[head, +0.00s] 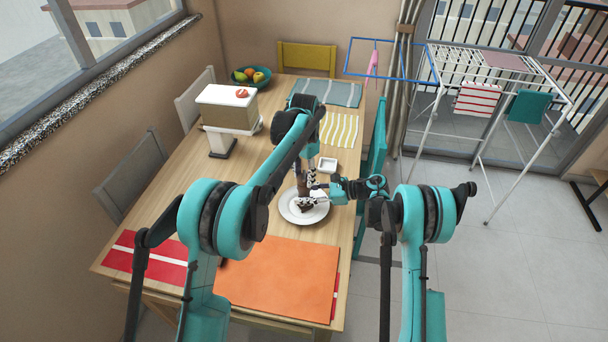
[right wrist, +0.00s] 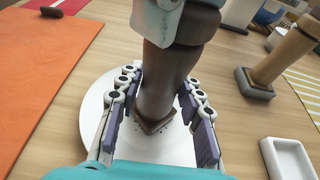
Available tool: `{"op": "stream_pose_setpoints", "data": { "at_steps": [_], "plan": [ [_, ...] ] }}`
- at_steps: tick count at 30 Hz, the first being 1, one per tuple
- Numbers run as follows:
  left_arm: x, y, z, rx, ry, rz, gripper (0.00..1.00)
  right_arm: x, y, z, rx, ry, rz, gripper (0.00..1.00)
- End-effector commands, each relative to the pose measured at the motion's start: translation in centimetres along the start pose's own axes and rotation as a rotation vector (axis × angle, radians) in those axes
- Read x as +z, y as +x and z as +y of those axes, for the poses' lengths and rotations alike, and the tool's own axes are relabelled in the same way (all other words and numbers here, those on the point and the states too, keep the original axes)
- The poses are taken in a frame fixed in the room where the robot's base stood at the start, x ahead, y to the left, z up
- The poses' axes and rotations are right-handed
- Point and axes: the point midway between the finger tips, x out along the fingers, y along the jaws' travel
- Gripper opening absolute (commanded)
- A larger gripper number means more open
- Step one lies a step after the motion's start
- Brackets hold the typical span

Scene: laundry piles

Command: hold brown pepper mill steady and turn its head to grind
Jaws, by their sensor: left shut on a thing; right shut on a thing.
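The brown pepper mill (right wrist: 166,75) stands upright, its square foot over the white plate (right wrist: 95,110), with a few dark specks around the foot. In the head view the mill (head: 302,187) is small and partly covered by my grippers above the plate (head: 288,212). My right gripper (right wrist: 152,108) is shut around the mill's lower body, one finger on each side. My left gripper (head: 310,176) comes from above and is shut on the mill's head; its white and teal part shows at the top of the right wrist view, where the head itself is mostly hidden.
A small white square dish (head: 327,165) lies behind the plate. A light wooden piece with a dark square foot (right wrist: 282,55) stands nearby. An orange cloth (head: 275,280) covers the near table; a fruit bowl (head: 262,82) is at the back. A teal chair (head: 375,160) lines the right edge.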

Motion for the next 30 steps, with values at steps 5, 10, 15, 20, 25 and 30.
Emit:
{"op": "stream_pose_setpoints", "data": {
  "at_steps": [5, 10, 15, 20, 25, 30],
  "plan": [
    [-0.03, 0.03, -0.02, -0.001, 0.057, 0.001, 0.10, 0.03, 0.01, 0.03, 0.001, 0.000, -0.001, 0.00],
    [-0.03, 0.03, -0.03, -0.001, 0.081, 0.001, 0.10, 0.03, 0.01, 0.03, 0.001, 0.000, -0.001, 0.00],
    [-0.03, 0.03, -0.03, -0.001, 0.087, 0.001, 0.10, 0.03, 0.01, 0.04, 0.001, 0.000, -0.001, 0.00],
    [-0.03, 0.03, -0.03, -0.001, 0.086, 0.001, 0.10, 0.04, 0.01, 0.04, 0.001, 0.000, -0.001, 0.00],
    [-0.03, 0.03, -0.03, -0.001, 0.086, 0.001, 0.61, 0.03, 0.01, 0.04, 0.001, 0.000, -0.001, 0.00],
    [-0.02, 0.02, -0.02, 0.000, 0.086, 0.001, 0.61, 0.03, 0.01, 0.02, 0.001, 0.000, -0.001, 0.00]
  ]
}}
